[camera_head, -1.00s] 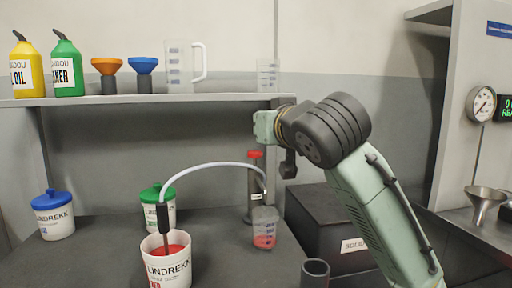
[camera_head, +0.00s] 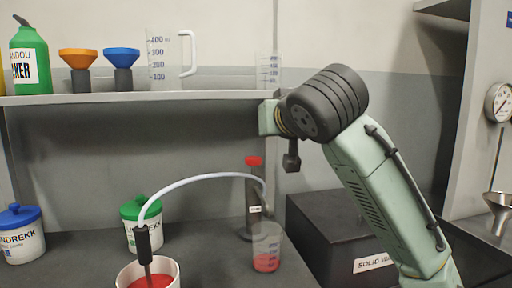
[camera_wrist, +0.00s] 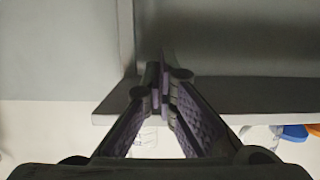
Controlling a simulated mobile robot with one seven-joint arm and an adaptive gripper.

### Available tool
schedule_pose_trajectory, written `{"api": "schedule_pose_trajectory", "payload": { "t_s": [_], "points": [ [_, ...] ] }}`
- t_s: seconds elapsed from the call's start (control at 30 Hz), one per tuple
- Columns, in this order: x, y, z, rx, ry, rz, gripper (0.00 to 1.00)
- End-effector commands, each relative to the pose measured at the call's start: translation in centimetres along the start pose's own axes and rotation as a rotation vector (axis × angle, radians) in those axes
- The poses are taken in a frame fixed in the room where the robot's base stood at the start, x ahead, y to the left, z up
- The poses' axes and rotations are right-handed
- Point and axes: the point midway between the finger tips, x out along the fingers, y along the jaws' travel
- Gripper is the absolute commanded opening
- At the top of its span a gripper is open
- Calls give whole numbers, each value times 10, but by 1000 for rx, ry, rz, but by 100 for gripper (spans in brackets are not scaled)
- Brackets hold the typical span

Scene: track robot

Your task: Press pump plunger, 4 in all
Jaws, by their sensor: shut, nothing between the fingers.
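The pump (camera_head: 253,205) is a dark upright cylinder at the back of the bench. Its red plunger top (camera_head: 253,160) sits at its upper end. A pale hose (camera_head: 200,179) arches from the pump to a dark tube in a white tub (camera_head: 128,273) of red liquid at the lower left. A clear beaker (camera_head: 267,248) with some red liquid stands in front of the pump. My gripper (camera_wrist: 161,92) is shut and empty in the wrist view, facing the shelf edge. It is apart from the pump. In the head view, its fingers cannot be made out.
The shelf (camera_head: 200,97) above the bench holds funnels (camera_head: 121,65), a handled jug (camera_head: 164,60) and a green bottle (camera_head: 30,60). A dark box (camera_head: 335,235) stands right of the beaker. Lidded tubs (camera_head: 22,240) stand at the left.

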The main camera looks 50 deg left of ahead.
Motion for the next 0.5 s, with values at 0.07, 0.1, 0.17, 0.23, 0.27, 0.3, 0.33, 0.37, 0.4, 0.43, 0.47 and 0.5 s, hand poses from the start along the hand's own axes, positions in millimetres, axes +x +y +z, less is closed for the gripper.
{"api": "schedule_pose_trajectory", "payload": {
  "t_s": [0.07,0.1,0.17,0.23,0.27,0.3,0.33,0.37,0.4,0.43,0.47,0.5],
  "points": [
    [0,0,0,0,0,0,0],
    [2,0,0,0,0,0,0],
    [5,0,0,0,0,-1,0],
    [12,0,-1,1,-2,0,0],
    [16,0,-1,1,-2,-1,0],
    [22,0,-1,1,-3,-1,0],
    [28,0,-1,1,-3,-1,0],
    [34,0,-2,1,-2,-1,0],
    [42,0,-2,2,-4,0,0],
    [49,0,-2,2,-3,-1,0],
    [56,0,-1,2,-4,-1,0],
    [64,0,-2,2,-3,-1,0]
  ]
}}
